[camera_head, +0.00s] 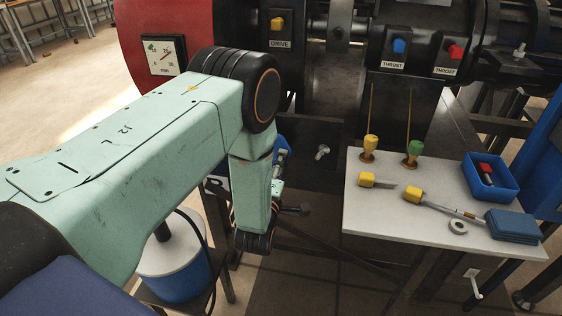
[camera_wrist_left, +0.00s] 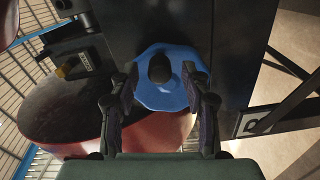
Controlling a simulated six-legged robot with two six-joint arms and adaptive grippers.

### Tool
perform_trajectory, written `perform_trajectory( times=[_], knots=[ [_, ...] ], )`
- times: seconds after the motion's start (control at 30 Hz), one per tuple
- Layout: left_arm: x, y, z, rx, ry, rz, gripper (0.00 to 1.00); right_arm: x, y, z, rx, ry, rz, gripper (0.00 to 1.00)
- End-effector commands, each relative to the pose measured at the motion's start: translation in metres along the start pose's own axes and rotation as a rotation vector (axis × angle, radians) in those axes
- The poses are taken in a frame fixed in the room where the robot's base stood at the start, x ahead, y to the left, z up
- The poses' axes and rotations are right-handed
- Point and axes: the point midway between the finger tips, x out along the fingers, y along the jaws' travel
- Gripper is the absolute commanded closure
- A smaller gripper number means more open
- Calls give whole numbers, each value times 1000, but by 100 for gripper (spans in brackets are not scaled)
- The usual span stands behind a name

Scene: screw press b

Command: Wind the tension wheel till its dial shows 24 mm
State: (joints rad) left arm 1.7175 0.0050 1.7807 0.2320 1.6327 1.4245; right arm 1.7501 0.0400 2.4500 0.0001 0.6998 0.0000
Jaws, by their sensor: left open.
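The tension wheel appears to be the blue, many-sided handwheel (camera_wrist_left: 176,96) with a dark round hub, in the left wrist view. A bit of blue beside my left wrist in the head view (camera_head: 283,145) seems to be the same wheel, mostly hidden by my arm. My left gripper (camera_wrist_left: 160,80) is open, its two fingers at either side of the wheel; I cannot tell whether they touch it. The square white dial (camera_head: 163,56), marked in mm, is on the red housing; its needle is too small to read exactly. My right gripper is not in view.
A pale side table (camera_head: 375,221) at the right holds yellow-handled tools, a blue tray (camera_head: 491,177) and a blue cloth-like block (camera_head: 516,225). Labelled DRIVE, THRUST and THROAT controls line the dark machine behind. A blue-and-white drum (camera_head: 175,262) stands below my left arm.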

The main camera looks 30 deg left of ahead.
Motion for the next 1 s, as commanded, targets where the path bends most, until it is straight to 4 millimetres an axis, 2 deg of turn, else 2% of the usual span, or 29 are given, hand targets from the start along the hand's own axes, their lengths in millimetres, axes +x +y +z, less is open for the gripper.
perform_trajectory(
  times=[0.3,0.5,0.7,1.0],
  knots=[
    [-66,0,1,3,-3,-3,53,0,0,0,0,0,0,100],
    [-93,0,1,2,-3,-3,53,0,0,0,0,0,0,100],
    [-102,0,0,1,-1,0,53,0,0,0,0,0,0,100],
    [-100,1,0,0,0,4,53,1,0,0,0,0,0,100]
  ],
)
